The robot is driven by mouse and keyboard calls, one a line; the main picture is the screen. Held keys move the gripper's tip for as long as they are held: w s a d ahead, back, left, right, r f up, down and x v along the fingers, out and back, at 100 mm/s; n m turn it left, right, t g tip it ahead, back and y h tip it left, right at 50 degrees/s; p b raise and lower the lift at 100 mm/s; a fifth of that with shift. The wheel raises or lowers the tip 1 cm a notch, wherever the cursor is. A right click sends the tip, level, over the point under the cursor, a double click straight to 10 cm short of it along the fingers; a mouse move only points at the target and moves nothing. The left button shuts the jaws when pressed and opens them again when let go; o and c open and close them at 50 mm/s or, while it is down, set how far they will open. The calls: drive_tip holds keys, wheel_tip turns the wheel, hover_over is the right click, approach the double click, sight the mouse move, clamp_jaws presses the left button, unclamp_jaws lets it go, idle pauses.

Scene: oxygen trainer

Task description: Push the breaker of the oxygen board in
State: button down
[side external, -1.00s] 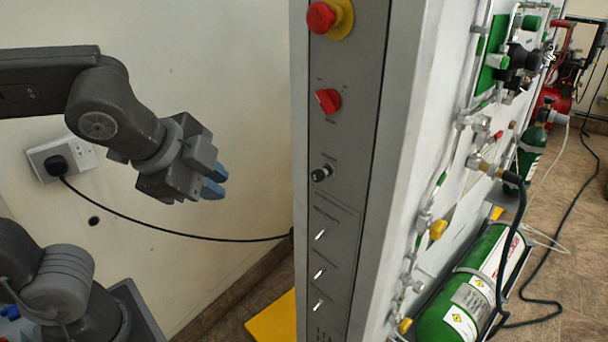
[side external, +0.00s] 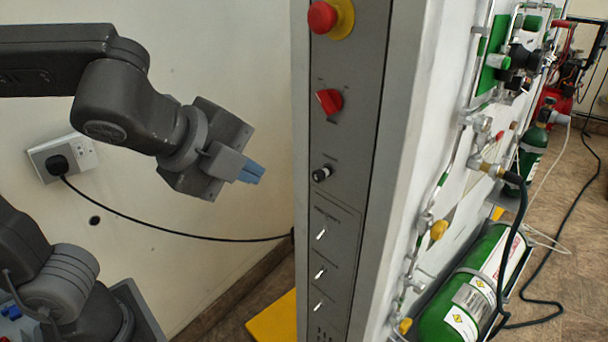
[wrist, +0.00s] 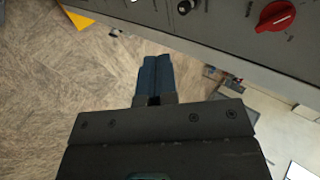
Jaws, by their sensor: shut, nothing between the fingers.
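The oxygen board's grey control panel (side external: 352,140) stands upright in the middle of the side view. A small black round button with a pale ring (side external: 321,174), which looks like the breaker, sits below the red rotary knob. It also shows at the top edge of the wrist view (wrist: 185,6), partly cut off. My gripper (side external: 254,171) is shut and empty, with its blue fingertips pointing at the panel. It is left of the button at about the same height in the side view, with a gap between. The fingers also show in the wrist view (wrist: 152,66).
A red rotary knob (side external: 329,101) and a red emergency stop (side external: 322,17) are above the button. Several toggle switches (side external: 320,234) are below it. A wall socket (side external: 62,155) with a black cable is behind my arm. Pipes and a green cylinder (side external: 465,290) stand right of the panel.

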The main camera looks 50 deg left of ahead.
sight(318, 176)
drive_tip(key=w+r+x, duration=0.2)
drive_tip(key=x, duration=0.9)
drive_tip(key=shift+w+f, duration=0.1)
